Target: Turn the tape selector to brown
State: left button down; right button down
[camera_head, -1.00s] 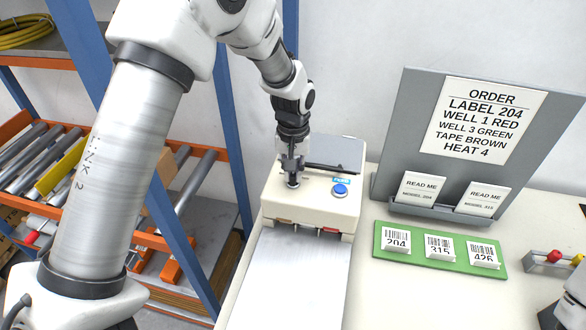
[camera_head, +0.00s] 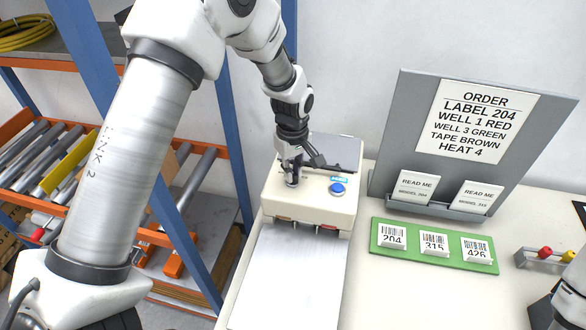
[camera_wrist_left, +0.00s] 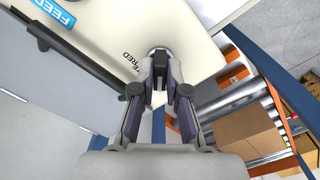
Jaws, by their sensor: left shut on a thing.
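The tape selector is a small round metal knob (camera_head: 292,184) on top of a cream tape machine (camera_head: 310,205). My left gripper (camera_head: 291,177) reaches down onto it and is shut on it. In the left wrist view the fingers (camera_wrist_left: 160,78) close around the knob (camera_wrist_left: 160,54), hiding much of it. Beside it on the cream top (camera_wrist_left: 185,30), the word RED is legible; other lettering is partly hidden. I cannot make out a BROWN mark or where the knob points. A blue button (camera_head: 338,188) sits right of the knob, by a blue label that reads FEED in the wrist view (camera_wrist_left: 55,12).
The order board (camera_head: 485,125) reads TAPE BROWN. A green tray (camera_head: 410,250) with label stacks lies right of the machine. A dark bar (camera_wrist_left: 80,55) passes close to the gripper. A blue-and-orange rack (camera_head: 190,210) stands at left. The metal plate in front (camera_head: 285,275) is clear.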

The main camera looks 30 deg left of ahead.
pick_arm(q)
jog(key=shift+f, duration=0.1)
dwell(0.3)
jog(key=c, duration=1.4)
grip_release()
jog(key=shift+o, duration=1.1)
jog(key=shift+a, duration=0.1)
jog(key=shift+w+a+f, duration=0.1)
notch_tip(320, 180, up, 12)
